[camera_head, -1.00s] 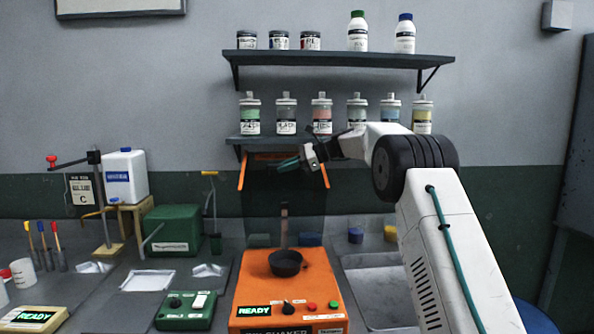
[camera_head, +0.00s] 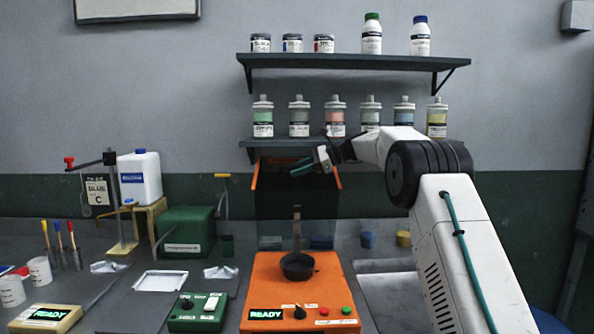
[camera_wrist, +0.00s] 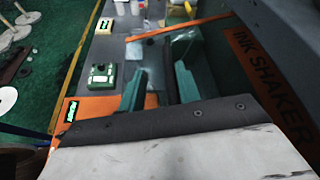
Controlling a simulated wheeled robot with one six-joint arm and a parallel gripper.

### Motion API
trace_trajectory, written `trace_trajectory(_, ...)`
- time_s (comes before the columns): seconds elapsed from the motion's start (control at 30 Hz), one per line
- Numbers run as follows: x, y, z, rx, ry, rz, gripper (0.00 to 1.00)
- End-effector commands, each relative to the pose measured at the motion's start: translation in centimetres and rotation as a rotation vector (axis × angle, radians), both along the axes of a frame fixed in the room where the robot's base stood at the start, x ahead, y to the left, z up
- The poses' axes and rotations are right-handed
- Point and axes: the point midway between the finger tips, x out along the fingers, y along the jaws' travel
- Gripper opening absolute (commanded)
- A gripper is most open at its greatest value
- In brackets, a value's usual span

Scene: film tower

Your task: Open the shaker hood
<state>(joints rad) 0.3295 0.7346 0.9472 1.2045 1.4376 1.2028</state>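The orange ink shaker (camera_head: 262,285) stands on the bench with a dark round cup holder (camera_head: 298,266) on top. Its dark see-through hood (camera_head: 275,205) with orange side edges stands raised, nearly upright, behind the holder. My gripper (camera_head: 298,171) is at the hood's upper part, in front of it in this view. In the wrist view my gripper (camera_wrist: 158,90) has its two teal fingers apart, with a dark bar between or behind them; I cannot tell whether they touch it. An orange panel lettered INK SHAKER (camera_wrist: 270,85) fills the right of the wrist view.
Shelves with jars and bottles (camera_head: 335,62) hang above the hood, the lower shelf (camera_head: 350,142) close over my gripper. A green control box (camera_head: 198,312) and a white tray (camera_head: 160,281) are left of the shaker. A metal basin (camera_head: 392,295) is on its right.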

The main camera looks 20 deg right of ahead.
Motion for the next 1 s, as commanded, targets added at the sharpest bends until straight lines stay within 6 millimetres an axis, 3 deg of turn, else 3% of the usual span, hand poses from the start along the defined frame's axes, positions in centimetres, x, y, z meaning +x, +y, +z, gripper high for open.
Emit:
trace_trajectory(0.43, -2.5, -5.8, 2.4, -0.001, -0.001, -0.002, 0.33)
trace_trajectory(1.0, -2.8, -6.3, 2.7, 0.0, 0.0, 0.0, 0.33)
